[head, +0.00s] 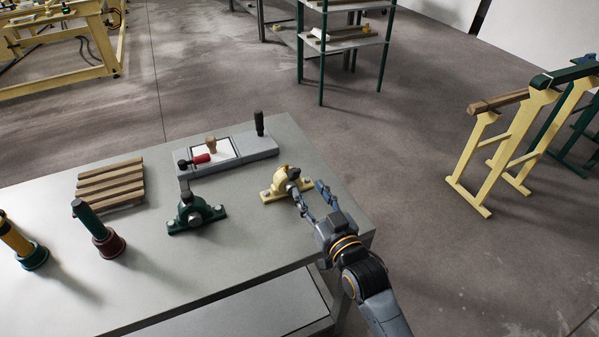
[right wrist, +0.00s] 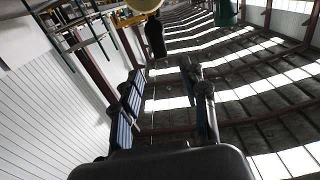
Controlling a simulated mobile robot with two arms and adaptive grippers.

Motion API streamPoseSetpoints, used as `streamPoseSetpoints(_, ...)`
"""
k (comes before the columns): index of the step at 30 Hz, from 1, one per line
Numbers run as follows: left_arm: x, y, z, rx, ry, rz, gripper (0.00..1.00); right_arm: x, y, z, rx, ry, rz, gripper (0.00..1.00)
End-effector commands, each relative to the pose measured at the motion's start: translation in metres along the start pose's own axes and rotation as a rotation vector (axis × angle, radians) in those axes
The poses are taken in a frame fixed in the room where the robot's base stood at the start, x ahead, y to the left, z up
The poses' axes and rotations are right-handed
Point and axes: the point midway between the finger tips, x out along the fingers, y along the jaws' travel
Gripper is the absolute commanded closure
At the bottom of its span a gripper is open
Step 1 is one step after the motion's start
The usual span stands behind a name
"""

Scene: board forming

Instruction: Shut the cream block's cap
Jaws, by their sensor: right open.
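The cream block (head: 272,193) sits near the right end of the table, with a rounded cream upper part and a dark piece at its top right. I cannot tell how far its cap is swung. In the right wrist view, a cream rounded part (right wrist: 143,5) shows at the top edge, with a dark handle-like piece (right wrist: 155,38) beside it. My right gripper (head: 309,191) is open and empty, just right of the cream block, its fingers pointing at it. I cannot tell whether a finger touches it. My left gripper is not in view.
A green block (head: 196,215) stands left of the cream one. Behind them is a grey fixture (head: 258,147) with a red handle and a black upright handle. Wooden slats (head: 110,184) and two upright handled tools (head: 98,230) (head: 17,240) are further left. The table's front middle is clear.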

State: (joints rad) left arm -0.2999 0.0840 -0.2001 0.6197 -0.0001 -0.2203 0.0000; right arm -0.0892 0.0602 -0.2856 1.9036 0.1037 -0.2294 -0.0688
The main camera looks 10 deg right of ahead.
Motion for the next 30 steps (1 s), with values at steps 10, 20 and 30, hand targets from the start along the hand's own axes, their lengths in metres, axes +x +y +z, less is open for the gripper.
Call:
streamPoseSetpoints(10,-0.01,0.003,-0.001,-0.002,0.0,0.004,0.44,0.059,0.0,-0.001,0.001,-0.001,0.0,0.57)
streamPoseSetpoints(20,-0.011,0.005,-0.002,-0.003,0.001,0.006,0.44,0.068,0.0,0.0,0.0,0.0,0.0,0.57)
streamPoseSetpoints(30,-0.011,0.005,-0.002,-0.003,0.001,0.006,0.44,0.067,0.0,0.001,0.0,-0.001,0.0,1.0)
